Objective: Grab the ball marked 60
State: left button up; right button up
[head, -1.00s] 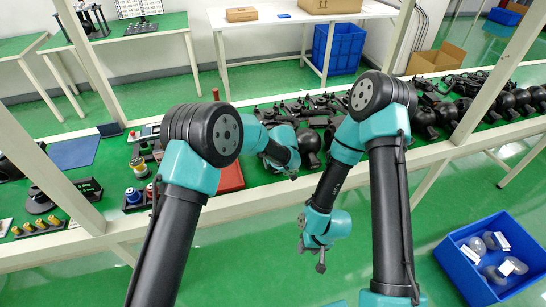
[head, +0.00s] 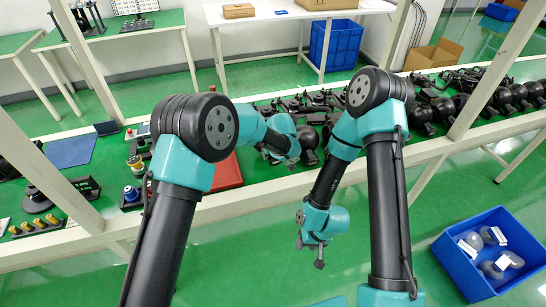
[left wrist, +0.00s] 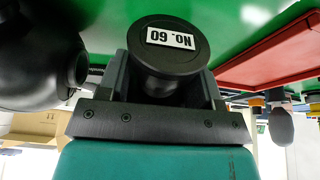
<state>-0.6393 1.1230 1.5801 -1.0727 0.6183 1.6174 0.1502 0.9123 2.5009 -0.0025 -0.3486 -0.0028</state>
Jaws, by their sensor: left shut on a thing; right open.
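The ball marked 60 shows in the left wrist view as a black round part with a white "NO. 60" label (left wrist: 173,45), upside down in the picture. My left gripper (left wrist: 168,82) is shut on it, with a finger on either side. In the head view my left gripper (head: 291,158) is over the green bench among black parts, and the held ball cannot be made out there. My right gripper (head: 319,258) hangs open and empty in front of the bench, above the green floor.
Several black balls and mounts (head: 425,112) crowd the bench to the right. A larger black ball (left wrist: 35,55) is close beside the left gripper. A red tray (head: 228,174) lies left of it. White frame posts (head: 503,72) cross the bench. A blue bin (head: 455,262) stands lower right.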

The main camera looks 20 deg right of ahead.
pick_arm(q)
notch_tip(320, 180, up, 7)
dwell(0.3)
dwell(0.5)
